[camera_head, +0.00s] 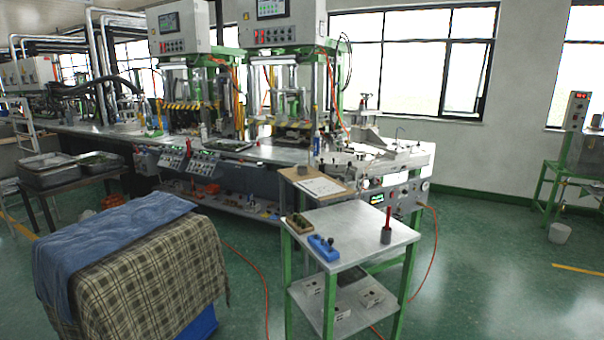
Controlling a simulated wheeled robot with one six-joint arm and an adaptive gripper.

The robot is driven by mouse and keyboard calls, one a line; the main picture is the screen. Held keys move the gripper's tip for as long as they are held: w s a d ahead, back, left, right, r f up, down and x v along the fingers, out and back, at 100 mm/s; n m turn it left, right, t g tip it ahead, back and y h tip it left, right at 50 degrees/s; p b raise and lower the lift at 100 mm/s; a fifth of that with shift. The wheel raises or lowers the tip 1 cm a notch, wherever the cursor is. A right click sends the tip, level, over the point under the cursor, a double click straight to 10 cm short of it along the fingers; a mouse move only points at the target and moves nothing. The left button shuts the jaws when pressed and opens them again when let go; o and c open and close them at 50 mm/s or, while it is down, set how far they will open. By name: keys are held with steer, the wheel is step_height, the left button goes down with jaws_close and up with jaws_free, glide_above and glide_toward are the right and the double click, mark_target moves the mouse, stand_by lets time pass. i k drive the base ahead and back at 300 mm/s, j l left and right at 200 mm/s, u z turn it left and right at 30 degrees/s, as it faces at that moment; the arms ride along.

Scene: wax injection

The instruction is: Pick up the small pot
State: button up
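A small grey pot (386,237) stands upright on the near green-legged table (352,222), toward its right side. A red stick-like tool (388,216) rises out of it. A blue block-like object (323,247) and a brown-green tray-like piece (299,225) with small parts lie on the left part of the same tabletop. My gripper and arm do not show in this view.
A cloth-covered stack (150,265) stands at the front left. The long workbench (270,151) with machines runs behind the table. An orange hose (432,260) lies on the green floor. Floor to the right is mostly clear, with a white bucket (559,233) farther back.

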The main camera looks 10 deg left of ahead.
mark_target(301, 170)
steer(key=z, duration=0.75)
steer(key=i+z, duration=0.3)
steer(key=i, duration=2)
steer(key=i+l, duration=0.1)
steer(key=i, duration=2.05)
steer(key=i+l+u, duration=0.1)
steer(key=i, duration=1)
steer(key=i+l, duration=0.1)
steer(key=i, duration=0.95)
steer(key=u, duration=0.45)
steer(key=i+u, duration=0.1)
steer(key=u, duration=0.35)
steer(key=l+u, duration=0.1)
steer(key=u, duration=0.35)
steer(key=i+u, duration=0.1)
steer(key=u, duration=2.9)
steer(key=k+j, duration=0.05)
